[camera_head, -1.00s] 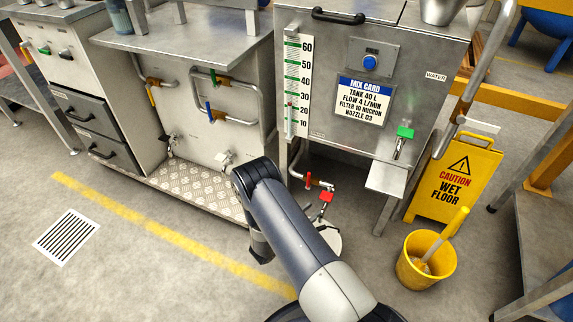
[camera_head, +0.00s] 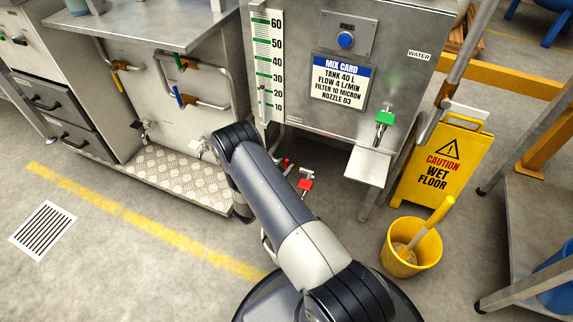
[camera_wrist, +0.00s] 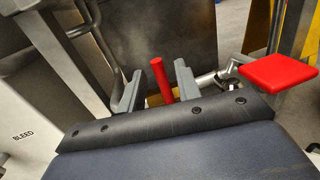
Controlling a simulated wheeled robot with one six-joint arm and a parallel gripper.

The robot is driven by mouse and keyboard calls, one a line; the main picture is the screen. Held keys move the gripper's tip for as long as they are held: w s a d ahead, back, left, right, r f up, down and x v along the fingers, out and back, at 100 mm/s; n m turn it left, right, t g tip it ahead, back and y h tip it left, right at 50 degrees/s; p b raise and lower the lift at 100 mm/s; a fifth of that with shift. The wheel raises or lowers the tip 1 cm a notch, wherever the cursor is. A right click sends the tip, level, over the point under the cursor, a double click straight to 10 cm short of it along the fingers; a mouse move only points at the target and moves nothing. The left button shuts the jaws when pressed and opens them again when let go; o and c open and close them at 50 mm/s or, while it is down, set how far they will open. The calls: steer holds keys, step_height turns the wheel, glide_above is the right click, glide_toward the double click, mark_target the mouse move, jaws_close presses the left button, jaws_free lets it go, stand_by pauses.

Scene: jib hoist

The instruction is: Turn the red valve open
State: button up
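A red lever (camera_wrist: 162,82) on a brass fitting stands between the two grey fingers of my gripper (camera_wrist: 158,88) in the wrist view. The fingers are apart, with a gap seen beside the lever, so the gripper is open around it. In the head view the red lever (camera_head: 286,164) shows low under the tank, just right of my arm. A flat red tap handle (camera_wrist: 278,70) is to the right of my fingers; it also shows in the head view (camera_head: 305,184). My arm hides the gripper in the head view.
The steel tank (camera_head: 400,40) with gauge and mix card is above. A green-handled tap (camera_head: 384,119) sits over a small shelf (camera_head: 367,166). A yellow bucket (camera_head: 410,250) and wet floor sign (camera_head: 440,165) stand right. A tread-plate step (camera_head: 165,178) is left.

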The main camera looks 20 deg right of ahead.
steer(key=shift+x, duration=1.25)
steer(key=shift+c, duration=0.5)
jaws_close()
